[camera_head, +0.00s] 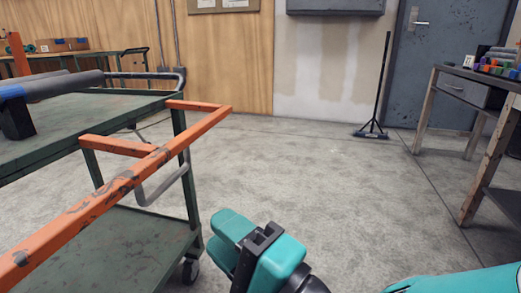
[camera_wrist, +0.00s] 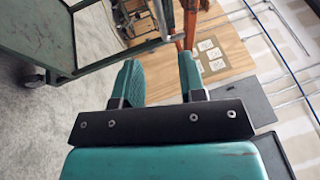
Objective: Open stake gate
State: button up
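The stake gate (camera_head: 120,185) is a worn orange bar frame at the side of a green cart (camera_head: 95,125) on the left in the head view. Its long bar runs from the lower left up to a corner, where a short arm turns back over the cart. My teal gripper (camera_head: 254,240) is at the bottom middle in the head view, right of the gate and apart from it. In the wrist view my gripper (camera_wrist: 159,72) has its two fingers spread with nothing between them. An orange upright (camera_wrist: 190,22) shows beyond the fingertips; I cannot tell if it is part of the gate.
A dark grey pipe (camera_head: 62,84) lies on the cart top, with a black support at its blue end. A workbench (camera_head: 470,88) with coloured items stands at the right. A broom (camera_head: 376,105) stands near the back wall. The concrete floor (camera_head: 320,175) between is clear.

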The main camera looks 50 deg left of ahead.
jog(key=p, duration=0.8)
send_near(169, 186)
jog(key=shift+a, duration=1)
jog(key=a+p, duration=0.1)
jog(key=p, duration=0.4)
jog(key=s+a+r+p, duration=0.1)
jog(key=p, duration=0.5)
jog(key=shift+a+r, duration=0.25)
jog(key=shift+s+p, duration=0.15)
jog(key=shift+p, duration=0.5)
jog(key=shift+f+b+x, duration=0.15)
jog(key=shift+b+x, duration=0.2)
jog(key=shift+x, duration=1.1)
jog(key=shift+f+b+x, duration=0.15)
jog(key=shift+b+x, duration=0.15)
jog(key=shift+x, duration=1.15)
jog(key=shift+a, duration=0.1)
grip_shut()
